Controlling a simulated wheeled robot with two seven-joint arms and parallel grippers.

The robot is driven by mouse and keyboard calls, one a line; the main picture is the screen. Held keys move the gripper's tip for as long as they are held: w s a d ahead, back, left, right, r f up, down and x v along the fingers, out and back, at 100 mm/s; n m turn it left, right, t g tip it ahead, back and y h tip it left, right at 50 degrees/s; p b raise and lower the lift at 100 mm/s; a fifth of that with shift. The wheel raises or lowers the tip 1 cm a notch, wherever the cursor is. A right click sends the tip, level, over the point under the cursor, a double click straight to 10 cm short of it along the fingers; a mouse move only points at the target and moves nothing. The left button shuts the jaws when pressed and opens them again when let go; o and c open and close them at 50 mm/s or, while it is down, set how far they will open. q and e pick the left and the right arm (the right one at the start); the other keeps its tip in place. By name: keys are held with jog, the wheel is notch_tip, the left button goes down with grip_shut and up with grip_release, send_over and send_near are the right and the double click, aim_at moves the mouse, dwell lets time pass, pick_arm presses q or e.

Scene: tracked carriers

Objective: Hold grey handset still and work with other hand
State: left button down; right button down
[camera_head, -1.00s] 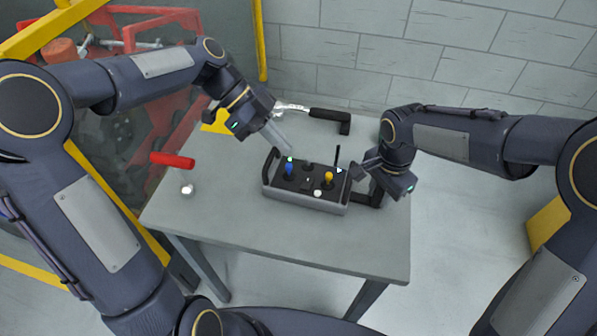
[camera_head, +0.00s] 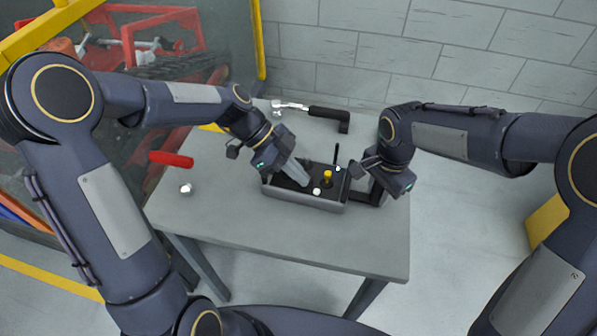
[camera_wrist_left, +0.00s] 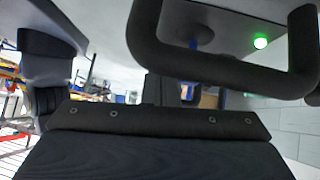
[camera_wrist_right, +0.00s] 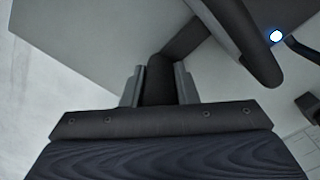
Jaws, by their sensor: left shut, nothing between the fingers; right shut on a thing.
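The grey handset (camera_head: 322,204) lies on the table, with a dark top, a yellow lever (camera_head: 327,177), a white knob (camera_head: 316,191) and dark end handles. My right gripper (camera_head: 373,165) is shut on the handset's right-end handle, which stands between its fingers in the right wrist view (camera_wrist_right: 160,80). My left gripper (camera_head: 302,182) is shut and empty, its fingertips over the left part of the handset's top. The blue lever is hidden behind it in the head view. The left wrist view shows a dark handle (camera_wrist_left: 225,76) close up and a green light (camera_wrist_left: 260,41). Contact cannot be told.
A red-handled tool (camera_head: 171,159) and a small white ball (camera_head: 186,188) are on the table's left. A black-handled metal tool (camera_head: 327,113) lies at the back. The table's front (camera_head: 270,245) is clear. A tiled wall stands behind.

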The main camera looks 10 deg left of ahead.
pick_arm(q)
jog(key=shift+s+f+t, duration=0.1)
jog(key=shift+f+t, duration=0.1)
jog(key=shift+t, duration=0.1)
jog(key=shift+w+r, duration=0.1)
jog(key=shift+w, duration=0.75)
jog(key=r, duration=0.4)
jog(key=shift+w+r, duration=0.25)
jog(key=shift+w, duration=0.05)
jog(key=v, duration=0.9)
jog(key=shift+w+a, duration=0.15)
jog(key=shift+a, duration=0.2)
